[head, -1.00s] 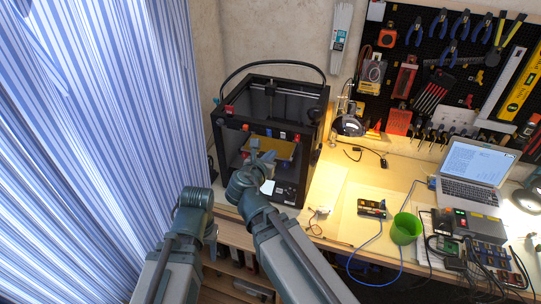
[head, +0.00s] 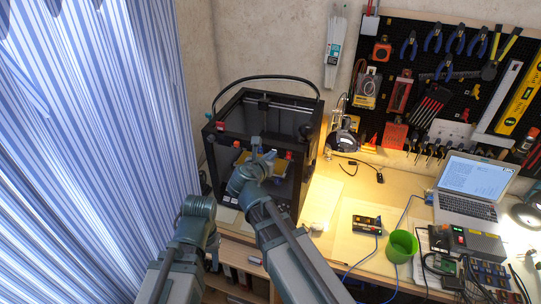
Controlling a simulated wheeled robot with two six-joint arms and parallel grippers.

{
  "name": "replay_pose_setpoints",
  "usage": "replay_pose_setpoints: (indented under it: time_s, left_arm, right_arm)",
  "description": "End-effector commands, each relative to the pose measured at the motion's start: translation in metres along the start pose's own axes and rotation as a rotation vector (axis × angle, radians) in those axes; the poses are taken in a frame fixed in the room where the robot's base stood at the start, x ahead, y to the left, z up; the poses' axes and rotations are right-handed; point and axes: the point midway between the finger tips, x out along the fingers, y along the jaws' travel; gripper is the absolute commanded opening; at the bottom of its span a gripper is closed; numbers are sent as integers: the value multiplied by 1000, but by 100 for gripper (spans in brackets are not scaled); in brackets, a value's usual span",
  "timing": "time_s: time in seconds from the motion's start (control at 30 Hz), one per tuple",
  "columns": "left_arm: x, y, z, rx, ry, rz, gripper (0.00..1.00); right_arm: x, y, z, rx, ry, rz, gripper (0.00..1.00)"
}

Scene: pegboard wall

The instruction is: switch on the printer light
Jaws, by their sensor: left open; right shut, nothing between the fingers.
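The printer (head: 309,148) is a black open-framed box on the left end of the bench, with coloured blocks at its front edges. Its inside looks dark, and I cannot make out a light or its switch. My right gripper (head: 264,155) is in front of the printer's upper front opening, pointing up, shut and empty.
A striped curtain (head: 95,130) hangs along the left. A pegboard of tools (head: 450,85) is behind. The bench between printer and multimeter is mostly clear.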

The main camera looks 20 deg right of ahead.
Motion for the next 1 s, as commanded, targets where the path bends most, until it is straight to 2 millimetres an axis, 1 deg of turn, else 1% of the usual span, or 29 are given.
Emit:
replay_pose_setpoints:
  time_s: [0.03,0.07,0.1,0.13,0.33,0.73,1.0]
  left_arm:
    - [-16,-2,1,-1,0,0,50]
    - [-21,-2,1,-1,0,0,50]
    - [-21,-2,1,-2,0,0,50]
    - [-16,-2,1,-1,0,0,50]
    - [-15,-1,1,-1,0,0,50]
    - [-31,-3,2,-1,0,0,50]
    - [-30,-3,2,-1,0,0,50]
  right_arm:
    - [0,0,12,1,25,-2,0]
    - [0,1,14,2,43,-2,0]
    - [2,1,11,1,58,-1,0]
    - [2,0,6,0,55,0,0]
    - [2,0,6,0,53,0,0]
    - [-4,0,20,0,52,0,0]
    - [-4,0,20,0,52,0,0]
